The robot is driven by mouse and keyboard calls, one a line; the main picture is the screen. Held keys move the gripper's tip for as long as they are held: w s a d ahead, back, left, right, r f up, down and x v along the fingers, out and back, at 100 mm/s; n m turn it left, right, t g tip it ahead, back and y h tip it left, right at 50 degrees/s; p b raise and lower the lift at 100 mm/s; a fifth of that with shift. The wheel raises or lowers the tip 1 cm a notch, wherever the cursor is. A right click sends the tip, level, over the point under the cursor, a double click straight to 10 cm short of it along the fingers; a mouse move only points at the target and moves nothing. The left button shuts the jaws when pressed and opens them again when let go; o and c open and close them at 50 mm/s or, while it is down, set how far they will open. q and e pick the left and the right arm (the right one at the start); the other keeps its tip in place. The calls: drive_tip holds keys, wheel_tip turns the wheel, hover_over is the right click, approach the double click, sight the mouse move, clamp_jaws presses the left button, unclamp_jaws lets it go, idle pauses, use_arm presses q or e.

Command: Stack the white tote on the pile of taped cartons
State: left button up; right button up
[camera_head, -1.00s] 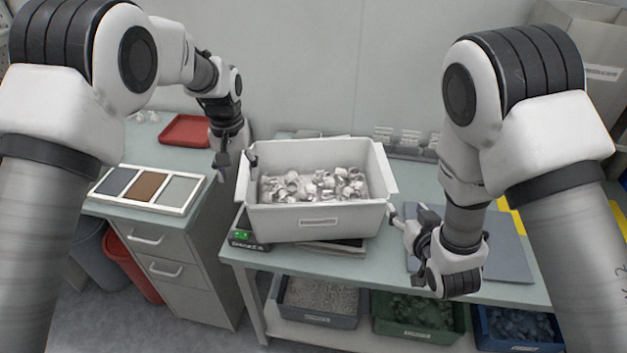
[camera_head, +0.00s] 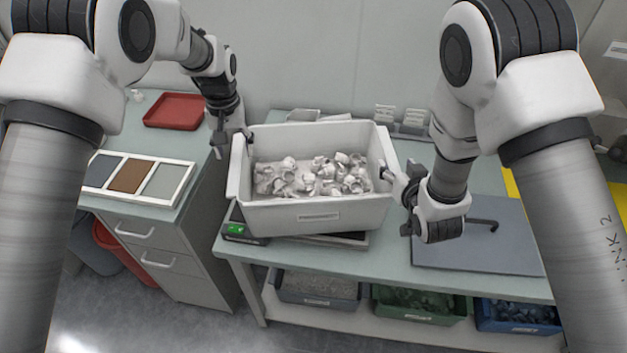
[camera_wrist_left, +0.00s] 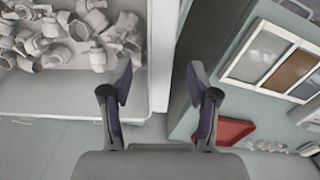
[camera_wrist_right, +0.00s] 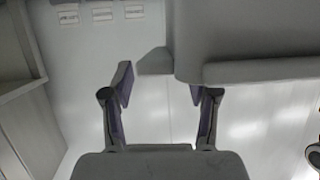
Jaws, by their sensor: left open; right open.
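The white tote (camera_head: 318,216), filled with loose white caps, sits upright on a scale (camera_head: 246,233) on the bench. My left gripper (camera_head: 234,138) is open at the tote's left end. In the left wrist view the tote's rim (camera_wrist_left: 160,60) lies between its spread fingers (camera_wrist_left: 160,88). My right gripper (camera_head: 395,198) is open at the tote's right end, and I cannot tell whether it touches. In the right wrist view a grey surface partly covers one of its fingers (camera_wrist_right: 161,90). No pile of taped cartons shows clearly.
A drawer cabinet (camera_head: 150,235) with a three-part sample tray (camera_head: 130,182) and a red tray (camera_head: 174,111) stands left. A grey mat (camera_head: 490,258) lies right of the tote. Several bins (camera_head: 318,290) sit on the lower shelf. A labelled grey box is partly visible upper right.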

sight(237, 158)
use_arm(q)
drive_tip(key=shift+f, duration=2.1)
use_arm(e)
drive_tip(key=shift+x, duration=2.05)
use_arm(q)
drive_tip(key=shift+s, duration=0.1)
clamp_jaws()
use_arm(e)
clamp_jaws()
use_arm(q)
drive_tip(key=shift+r, duration=0.1)
use_arm(e)
drive_tip(key=shift+r, duration=0.15)
